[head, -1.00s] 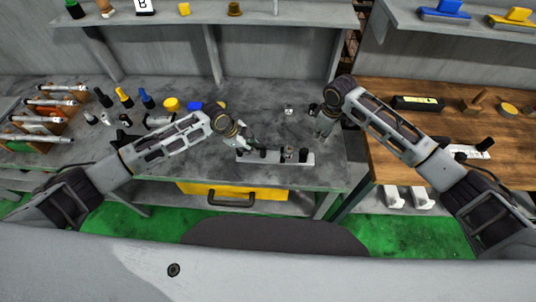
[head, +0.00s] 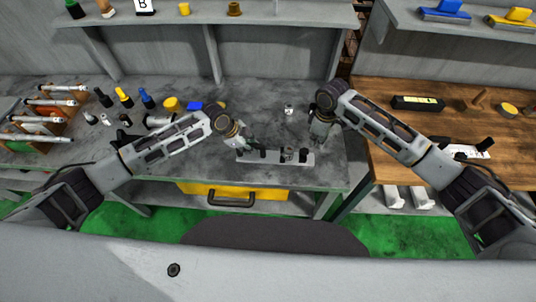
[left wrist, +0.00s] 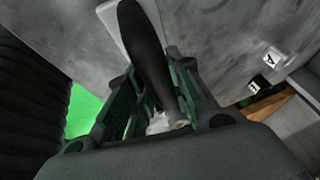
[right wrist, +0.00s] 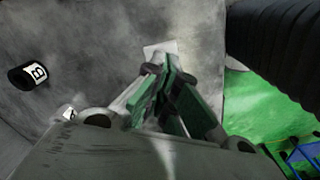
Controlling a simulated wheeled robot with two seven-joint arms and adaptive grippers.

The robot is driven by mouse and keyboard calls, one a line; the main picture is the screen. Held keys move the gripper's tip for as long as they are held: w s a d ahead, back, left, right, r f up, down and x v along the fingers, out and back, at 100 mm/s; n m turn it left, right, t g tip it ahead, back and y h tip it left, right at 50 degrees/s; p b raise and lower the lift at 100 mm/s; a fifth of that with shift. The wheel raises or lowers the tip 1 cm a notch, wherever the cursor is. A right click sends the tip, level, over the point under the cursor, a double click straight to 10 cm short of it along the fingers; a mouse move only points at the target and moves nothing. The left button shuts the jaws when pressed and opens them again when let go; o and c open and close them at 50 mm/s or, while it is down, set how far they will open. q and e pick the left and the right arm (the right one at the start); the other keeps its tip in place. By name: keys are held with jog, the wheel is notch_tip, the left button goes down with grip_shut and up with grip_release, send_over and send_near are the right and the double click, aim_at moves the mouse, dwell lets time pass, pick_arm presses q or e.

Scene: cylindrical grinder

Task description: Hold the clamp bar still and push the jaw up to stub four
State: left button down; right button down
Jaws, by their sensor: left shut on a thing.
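The clamp bar (head: 248,158) is a pale flat bar near the bench's front edge, with black upright pieces (head: 263,154) and a small greyish jaw-like piece (head: 289,154) on it. My left gripper (head: 246,148) is at the bar's left part. In the left wrist view it is shut on a black post (left wrist: 143,45), with the pale bar (left wrist: 112,14) behind. My right gripper (head: 317,140) is near the bar's right end. In the right wrist view its fingertips (right wrist: 165,70) come together, nothing seen between them, and a pale bar end (right wrist: 160,48) shows just beyond. Stub numbers cannot be read.
A small labelled piece (head: 289,110) stands behind the bar. A black labelled cylinder (right wrist: 28,75) lies left in the right wrist view. Yellow and blue parts (head: 171,104) crowd the bench's left rear. A wooden bench (head: 440,125) is on the right.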

jog(key=shift+f, duration=1.85)
jog(key=shift+s+d+f, duration=0.1)
jog(key=shift+s+f, duration=0.15)
jog(key=shift+f, duration=0.25)
jog(key=shift+s+d+f, duration=0.1)
jog(key=shift+s+f, duration=0.1)
jog(key=shift+f, duration=0.4)
jog(key=shift+w+r, duration=0.15)
jog(key=shift+r, duration=0.8)
jog(key=shift+w+a+r, duration=0.1)
jog(key=shift+r, duration=0.4)
jog(key=shift+w+a+r, duration=0.1)
jog(key=shift+r, duration=0.35)
jog(key=shift+r, duration=0.1)
jog(key=shift+a, duration=1.9)
dwell(1.2)
